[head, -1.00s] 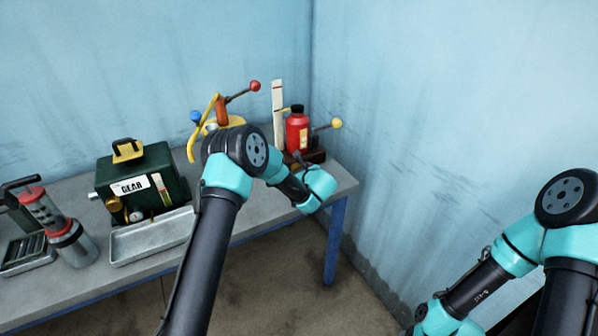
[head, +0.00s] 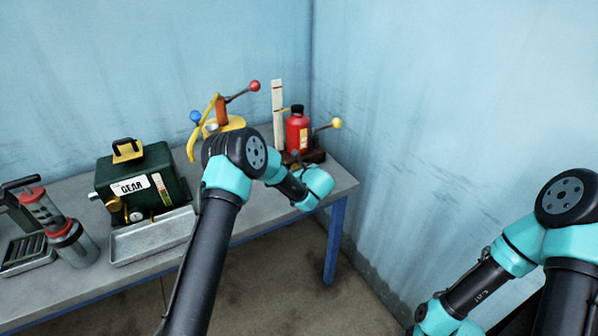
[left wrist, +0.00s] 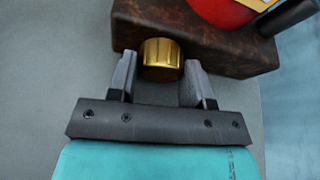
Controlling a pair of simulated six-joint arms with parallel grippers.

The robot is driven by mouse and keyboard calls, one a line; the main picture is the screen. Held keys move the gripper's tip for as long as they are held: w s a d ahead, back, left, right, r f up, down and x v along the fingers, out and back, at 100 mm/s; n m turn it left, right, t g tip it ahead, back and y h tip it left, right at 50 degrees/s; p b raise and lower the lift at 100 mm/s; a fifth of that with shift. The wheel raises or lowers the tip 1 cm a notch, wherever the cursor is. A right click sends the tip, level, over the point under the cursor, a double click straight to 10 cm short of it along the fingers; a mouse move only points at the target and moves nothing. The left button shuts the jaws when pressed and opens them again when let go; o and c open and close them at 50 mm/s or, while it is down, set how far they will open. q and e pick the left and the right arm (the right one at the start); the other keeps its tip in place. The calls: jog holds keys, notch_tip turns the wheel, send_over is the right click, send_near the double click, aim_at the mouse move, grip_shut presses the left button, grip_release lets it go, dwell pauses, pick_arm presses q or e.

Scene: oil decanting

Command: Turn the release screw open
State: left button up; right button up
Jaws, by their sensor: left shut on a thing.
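The brass release screw (left wrist: 160,54) sticks out from the side of a dark brown block (left wrist: 222,48) in the left wrist view. My left gripper (left wrist: 158,70) is shut on the screw, with one finger on each side of it. In the head view the block (head: 319,157) stands at the right end of the bench, under a red bottle (head: 297,133).
A lever with a yellow ball (head: 337,123) rises beside the bottle. A yellow-based tool with a red-knobbed lever (head: 239,95) stands to the left. A green GEAR box (head: 150,165) and a metal tray (head: 150,240) are further left. The blue wall is close on the right.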

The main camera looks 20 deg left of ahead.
pick_arm(q)
jog(key=shift+m+g+y, duration=0.5)
jog(key=shift+m, duration=0.6)
jog(key=o, duration=0.9)
jog(key=shift+d, duration=0.15)
jog(key=v, duration=1.7)
jog(key=shift+s+r, duration=0.1)
